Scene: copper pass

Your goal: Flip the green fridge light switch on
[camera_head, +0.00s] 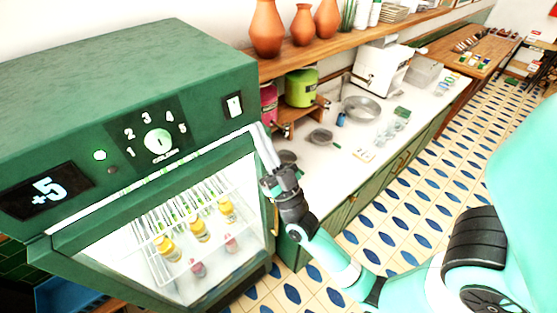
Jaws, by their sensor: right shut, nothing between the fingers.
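The green fridge (110,70) fills the left of the head view. Its light switch (233,105) is a small white rocker in a dark frame, at the right end of the front panel. I cannot tell its rocker position at this size. The fridge interior looks bright behind the glass. My right gripper (261,136) is shut and empty, with its fingers pointing up and left. In the picture its tips are just right of and below the switch, with a visible gap between them. My left gripper is not in view.
The panel also carries a numbered dial (158,142) and a "+5" display (46,190). Yellow-capped bottles (198,228) stand inside the fridge. A white counter (335,155) with dishes lies behind my right arm, below a wooden shelf (350,41) with clay vases (266,28).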

